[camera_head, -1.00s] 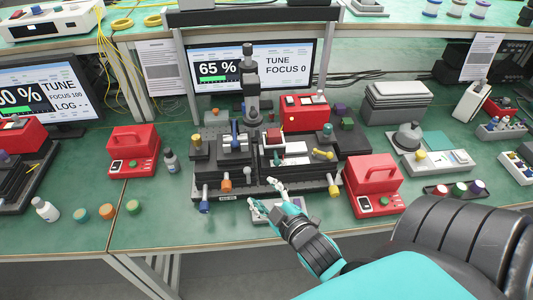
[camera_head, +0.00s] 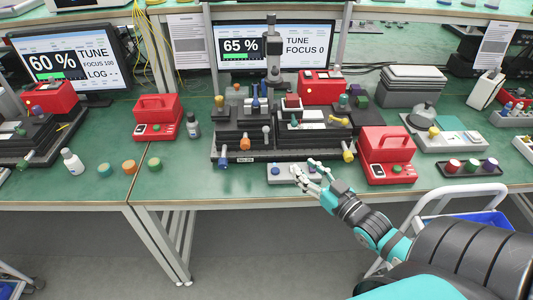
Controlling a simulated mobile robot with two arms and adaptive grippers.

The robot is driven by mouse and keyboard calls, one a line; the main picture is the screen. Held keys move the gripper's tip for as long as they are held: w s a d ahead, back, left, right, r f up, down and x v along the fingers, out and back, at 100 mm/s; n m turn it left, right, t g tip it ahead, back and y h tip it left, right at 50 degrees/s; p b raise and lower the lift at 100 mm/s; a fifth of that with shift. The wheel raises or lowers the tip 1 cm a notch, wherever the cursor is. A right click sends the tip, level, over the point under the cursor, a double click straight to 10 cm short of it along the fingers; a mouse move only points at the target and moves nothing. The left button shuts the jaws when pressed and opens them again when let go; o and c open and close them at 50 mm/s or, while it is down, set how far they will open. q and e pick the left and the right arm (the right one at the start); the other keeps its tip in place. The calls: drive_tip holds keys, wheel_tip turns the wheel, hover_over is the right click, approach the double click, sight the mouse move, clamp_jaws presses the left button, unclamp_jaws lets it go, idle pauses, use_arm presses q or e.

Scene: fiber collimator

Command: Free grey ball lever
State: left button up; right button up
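The black stage assembly (camera_head: 232,154) stands mid-bench, with small ball-ended levers along its front. A grey ball lever cannot be told for certain at this size. My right gripper (camera_head: 303,168) is open and empty, its pale fingers apart. Contact with the box cannot be told. My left gripper is not in view.
Red cases stand at the left (camera_head: 158,119) and right (camera_head: 387,155) of the stage. A monitor (camera_head: 240,45) reading 65 % stands behind it. A tray of coloured caps (camera_head: 468,167) is at right.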

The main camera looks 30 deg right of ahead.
drive_tip(key=w, duration=0.1)
approach(266, 133)
drive_tip(key=w, duration=0.6)
drive_tip(key=w+p, duration=0.1)
drive_tip(key=w, duration=0.2)
drive_tip(key=shift+w+d+f, duration=0.1)
drive_tip(key=shift+d+f, duration=0.1)
drive_tip(key=shift+f, duration=0.1)
drive_tip(key=shift+w, duration=0.3)
drive_tip(key=c, duration=0.7)
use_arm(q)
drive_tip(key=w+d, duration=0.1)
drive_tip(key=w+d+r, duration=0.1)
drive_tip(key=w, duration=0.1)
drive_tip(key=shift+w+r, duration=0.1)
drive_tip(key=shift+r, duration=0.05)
use_arm(e)
clamp_jaws()
